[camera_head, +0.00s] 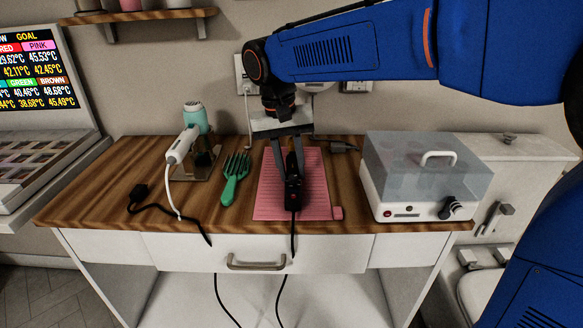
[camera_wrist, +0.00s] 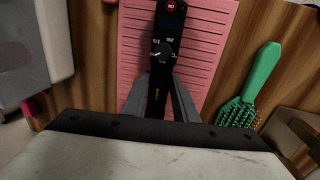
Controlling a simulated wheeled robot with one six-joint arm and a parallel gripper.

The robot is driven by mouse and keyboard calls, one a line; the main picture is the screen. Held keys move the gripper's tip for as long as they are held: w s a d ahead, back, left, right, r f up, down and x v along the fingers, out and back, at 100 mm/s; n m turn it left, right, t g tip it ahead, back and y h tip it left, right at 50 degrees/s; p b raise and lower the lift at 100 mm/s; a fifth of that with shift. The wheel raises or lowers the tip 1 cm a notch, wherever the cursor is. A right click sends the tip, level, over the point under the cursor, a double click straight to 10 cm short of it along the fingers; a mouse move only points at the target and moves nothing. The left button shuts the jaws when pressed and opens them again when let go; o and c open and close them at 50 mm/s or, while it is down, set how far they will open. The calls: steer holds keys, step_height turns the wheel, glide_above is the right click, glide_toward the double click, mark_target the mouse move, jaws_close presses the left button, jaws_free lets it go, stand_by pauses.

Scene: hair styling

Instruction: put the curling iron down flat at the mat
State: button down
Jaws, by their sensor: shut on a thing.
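The curling iron (camera_head: 293,190) is black, with a cord hanging from its near end over the table's front edge. My gripper (camera_head: 289,160) is shut on it above the pink mat (camera_head: 265,205). In the wrist view the iron's handle (camera_wrist: 163,50) shows a red button, a dial and a small display between my gripper's fingers (camera_wrist: 160,98). The ribbed pink mat (camera_wrist: 210,30) lies beneath it. I cannot tell whether the iron touches the mat. The far part of the iron is hidden behind my gripper.
A green brush (camera_head: 234,178) lies left of the mat. A white box with a clear lid (camera_head: 425,175) stands to the right. A screen (camera_head: 38,65) is at far left.

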steer(key=c, duration=1.4)
jaws_free()
steer(key=shift+f, duration=0.1)
step_height(320, 180, up, 12)
steer(key=a, duration=0.2)
